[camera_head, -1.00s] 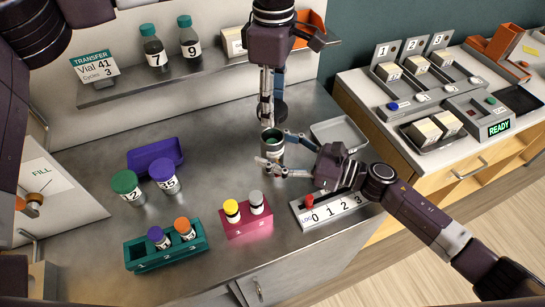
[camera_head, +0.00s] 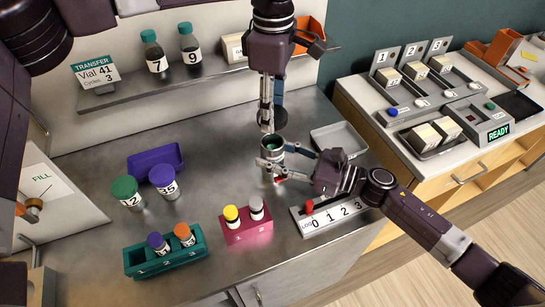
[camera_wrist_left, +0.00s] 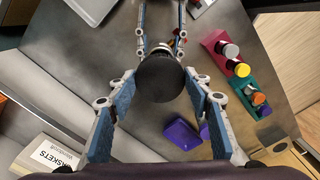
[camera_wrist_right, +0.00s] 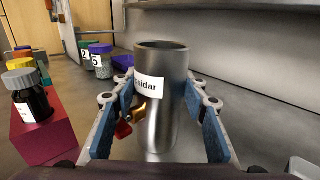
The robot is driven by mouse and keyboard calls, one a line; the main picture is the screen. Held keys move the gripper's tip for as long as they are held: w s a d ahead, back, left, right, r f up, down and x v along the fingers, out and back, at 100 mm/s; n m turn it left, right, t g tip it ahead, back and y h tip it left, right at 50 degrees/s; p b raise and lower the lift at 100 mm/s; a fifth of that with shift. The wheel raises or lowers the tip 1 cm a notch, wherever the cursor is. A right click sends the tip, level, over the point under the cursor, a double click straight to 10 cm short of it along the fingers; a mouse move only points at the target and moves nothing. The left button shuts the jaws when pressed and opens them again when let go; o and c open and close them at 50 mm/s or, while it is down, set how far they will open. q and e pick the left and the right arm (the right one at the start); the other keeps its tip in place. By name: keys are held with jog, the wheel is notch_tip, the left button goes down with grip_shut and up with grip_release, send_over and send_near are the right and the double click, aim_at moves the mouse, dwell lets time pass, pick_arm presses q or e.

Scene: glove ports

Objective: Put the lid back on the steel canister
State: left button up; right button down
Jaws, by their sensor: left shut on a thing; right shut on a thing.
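The steel canister (camera_head: 273,150) stands upright on the steel bench, its top open. In the right wrist view the canister (camera_wrist_right: 172,100) shows a white label, partly hidden. My right gripper (camera_head: 280,162) is shut on its body, one finger on each side. My left gripper (camera_head: 267,112) points down above the canister and is shut on a dark round lid (camera_head: 273,118). In the left wrist view the lid (camera_wrist_left: 160,78) lies between the fingers and hides most of the canister below. The lid is above the rim and looks apart from it.
A red and brass fitting (camera_wrist_right: 128,124) shows beside the canister. Nearby are a pink rack (camera_head: 247,232), a numbered white strip (camera_head: 330,214), a grey tray (camera_head: 338,137) and a purple tray (camera_head: 155,161). A shelf with bottles (camera_head: 190,42) runs behind.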

pick_arm(q)
jog(key=shift+f, duration=2.4)
jog(key=shift+f, duration=0.9)
jog(key=shift+f, duration=0.6)
